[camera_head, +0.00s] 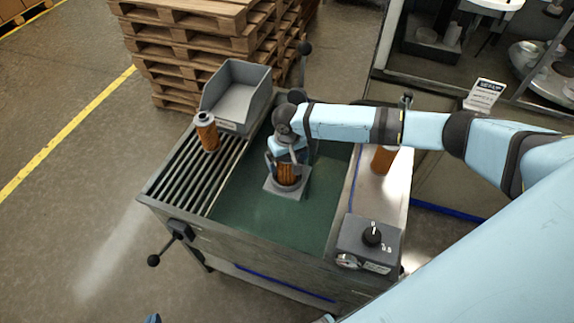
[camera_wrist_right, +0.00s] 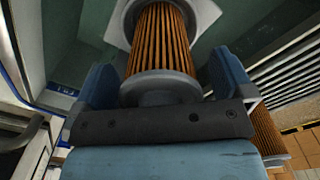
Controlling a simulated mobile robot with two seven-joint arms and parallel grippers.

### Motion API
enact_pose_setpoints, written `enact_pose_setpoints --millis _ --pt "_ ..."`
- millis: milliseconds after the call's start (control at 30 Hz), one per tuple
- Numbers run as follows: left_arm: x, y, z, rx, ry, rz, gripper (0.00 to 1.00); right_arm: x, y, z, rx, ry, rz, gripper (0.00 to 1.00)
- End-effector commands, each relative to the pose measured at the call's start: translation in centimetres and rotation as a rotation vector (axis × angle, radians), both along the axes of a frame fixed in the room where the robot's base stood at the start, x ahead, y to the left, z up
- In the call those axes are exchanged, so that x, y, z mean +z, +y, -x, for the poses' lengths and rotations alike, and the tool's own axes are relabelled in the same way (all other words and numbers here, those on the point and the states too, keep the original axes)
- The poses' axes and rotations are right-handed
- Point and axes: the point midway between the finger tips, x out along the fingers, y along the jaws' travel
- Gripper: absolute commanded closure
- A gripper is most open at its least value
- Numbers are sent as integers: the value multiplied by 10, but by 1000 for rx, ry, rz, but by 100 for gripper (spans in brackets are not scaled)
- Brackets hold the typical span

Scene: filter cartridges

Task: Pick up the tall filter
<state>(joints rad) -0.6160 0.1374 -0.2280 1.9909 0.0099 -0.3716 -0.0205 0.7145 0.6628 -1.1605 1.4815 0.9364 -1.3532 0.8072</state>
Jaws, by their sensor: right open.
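Three orange pleated filters show in the head view. One filter (camera_head: 287,174) stands upright on a grey square base (camera_head: 273,188) on the green surface. My right gripper (camera_head: 286,166) is around it from above, open. In the right wrist view this filter (camera_wrist_right: 160,45) lies between the spread fingers of my right gripper (camera_wrist_right: 164,80), with gaps visible. A second filter (camera_head: 208,134), with a grey top, stands on the slatted rack. A third filter (camera_head: 383,160) is partly hidden behind my right arm. Only a small blue tip, probably my left gripper (camera_head: 153,318), shows at the bottom edge.
A grey open bin (camera_head: 236,126) stands behind the slatted rack (camera_head: 172,181). A grey control box with a black knob (camera_head: 371,236) sits at the front right. The green surface (camera_head: 262,222) in front of the base is clear. Wooden pallets (camera_head: 190,45) are stacked behind.

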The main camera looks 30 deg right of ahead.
Motion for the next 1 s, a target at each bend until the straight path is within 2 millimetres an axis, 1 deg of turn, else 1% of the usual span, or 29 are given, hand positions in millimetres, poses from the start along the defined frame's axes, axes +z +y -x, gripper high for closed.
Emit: enact_pose_setpoints --millis 200,367,400,433,467,767,867,967,1000 --pt "0 0 0 1 0 -1 100 -1 0 0 0 -1 -1 1" --pt "0 0 0 1 1 1 100 0 0 0 0 -1 -1 38" --pt "0 0 0 1 1 1 100 0 0 0 0 -1 -1 47" --pt "0 0 0 1 2 0 100 0 0 0 0 -1 -1 54" --pt "0 0 0 0 2 1 100 0 0 0 0 -1 -1 57" --pt "-1 -2 1 -3 3 2 100 1 0 -1 0 -2 -1 57" --pt "-1 -2 1 -3 3 2 100 7 1 -1 1 -2 -2 57" --pt "-2 -2 1 -3 3 2 100 16 1 -1 0 -3 -2 57" --pt "-2 -2 1 -3 3 2 100 22 1 -1 0 -4 -3 57"
